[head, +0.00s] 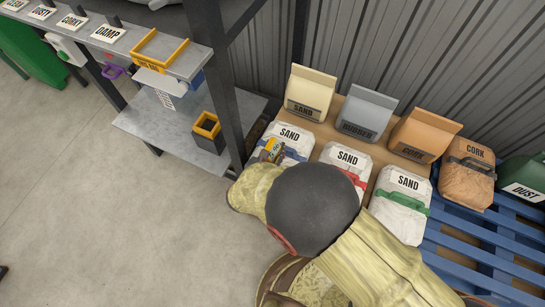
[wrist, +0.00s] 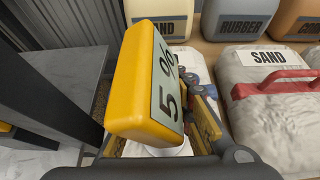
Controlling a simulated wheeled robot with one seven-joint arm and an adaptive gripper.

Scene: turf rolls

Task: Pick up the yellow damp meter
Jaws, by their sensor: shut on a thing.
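The yellow damp meter (wrist: 137,85) fills the middle of the wrist view, tilted, with a pale display reading "5" and "%". My gripper (wrist: 165,125) is shut on it, with dark and yellow finger parts along its lower right side. In the head view, a small yellow part of the meter (head: 270,147) shows at the tip of my arm, over the left white sand bag. My arm hides most of my gripper there. The meter's underside is hidden.
White sand bags (head: 346,158) stand in front of sand, rubber and cork bags (head: 311,92). A blue pallet (head: 480,240) lies to the right. A dark post (head: 222,95) and a grey shelf (head: 165,130) with a yellow-rimmed black box (head: 207,130) are close on the left.

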